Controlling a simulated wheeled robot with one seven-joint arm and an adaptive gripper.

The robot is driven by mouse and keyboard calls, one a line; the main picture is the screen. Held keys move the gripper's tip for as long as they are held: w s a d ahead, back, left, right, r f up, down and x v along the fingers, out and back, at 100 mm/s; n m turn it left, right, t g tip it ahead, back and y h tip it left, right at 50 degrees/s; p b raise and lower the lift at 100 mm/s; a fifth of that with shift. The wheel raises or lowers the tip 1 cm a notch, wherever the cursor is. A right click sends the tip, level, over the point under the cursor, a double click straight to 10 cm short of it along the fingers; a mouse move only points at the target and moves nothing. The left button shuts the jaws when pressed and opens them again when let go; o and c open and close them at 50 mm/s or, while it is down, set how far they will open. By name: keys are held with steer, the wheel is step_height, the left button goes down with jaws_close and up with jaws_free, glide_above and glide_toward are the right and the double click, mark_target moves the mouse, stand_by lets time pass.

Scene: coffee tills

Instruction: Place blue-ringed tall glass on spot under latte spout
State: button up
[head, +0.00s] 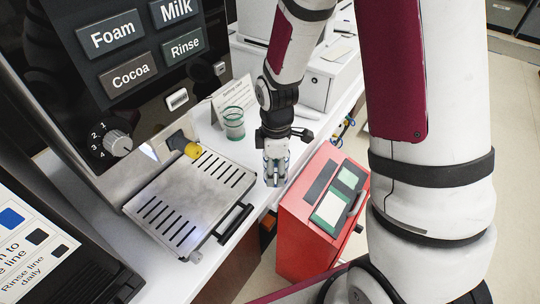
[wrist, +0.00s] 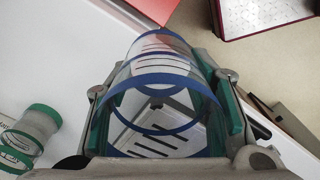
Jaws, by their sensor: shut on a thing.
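The blue-ringed tall glass (wrist: 150,110) is clear, with blue bands, and sits between the green-padded fingers of my gripper (wrist: 165,115) in the wrist view. My gripper is shut on it. In the head view my gripper (head: 275,160) hangs right of the drip tray, near the counter's edge; the glass is small and partly covered by the fingers there. No latte label is visible, so I cannot tell which spot is the latte one. The tray between the slots is bare.
A green-ringed glass (head: 233,124) stands on the white counter behind the tray, near a card (head: 232,94). A black handle (head: 234,223) sticks out at the tray's front. A red unit (head: 305,240) with a screen stands right of the counter.

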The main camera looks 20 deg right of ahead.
steer(key=shift+s+r, duration=0.1)
steer(key=shift+s, duration=1)
steer(key=w+m, duration=0.2)
steer(key=m, duration=0.1)
steer(key=w+m, duration=0.2)
steer(key=m, duration=0.1)
steer(key=w+r+m, duration=0.1)
steer(key=w+m, duration=0.1)
steer(key=m, duration=0.1)
steer(key=shift+d, duration=0.35)
steer(key=w+m, duration=0.1)
steer(key=m, duration=0.2)
steer(key=w+m, duration=0.1)
steer(key=m, duration=0.1)
steer(key=shift+w+d+r, duration=0.2)
steer(key=shift+w+r, duration=0.05)
steer(key=shift+w, duration=0.05)
